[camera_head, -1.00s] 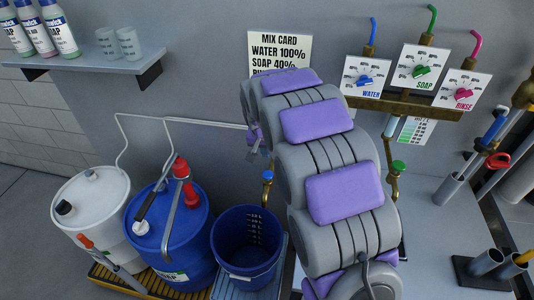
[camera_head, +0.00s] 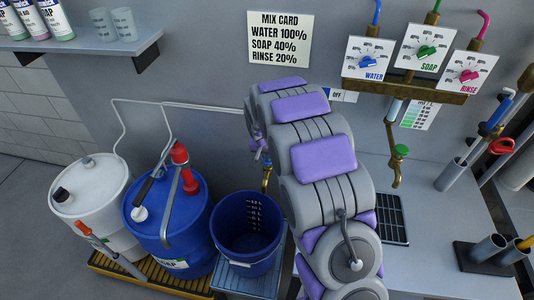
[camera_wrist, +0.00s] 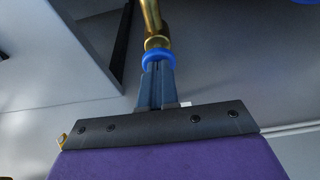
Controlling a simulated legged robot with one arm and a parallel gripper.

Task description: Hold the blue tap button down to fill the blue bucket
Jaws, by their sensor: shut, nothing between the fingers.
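The blue bucket (camera_head: 247,232) stands upright on a small slatted stand, with scale marks inside its far wall. No water stream is visible at its mouth. The brass tap (camera_head: 266,181) stands behind the bucket's right rim. In the head view my arm's end covers the tap's top, and my fingertips cannot be made out. In the wrist view my gripper (camera_wrist: 158,85) is shut and empty. Its fingertips meet the round blue tap button (camera_wrist: 158,57), with the brass tap pipe beyond it. They look touching, but I cannot tell whether the button is pressed down.
A blue drum (camera_head: 170,222) and a white drum (camera_head: 92,203) stand left of the bucket. A green-topped tap (camera_head: 400,150) is over the counter at right. Three dial cards, the water card (camera_head: 368,57) leftmost, hang above. A mix card (camera_head: 279,38) is on the wall.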

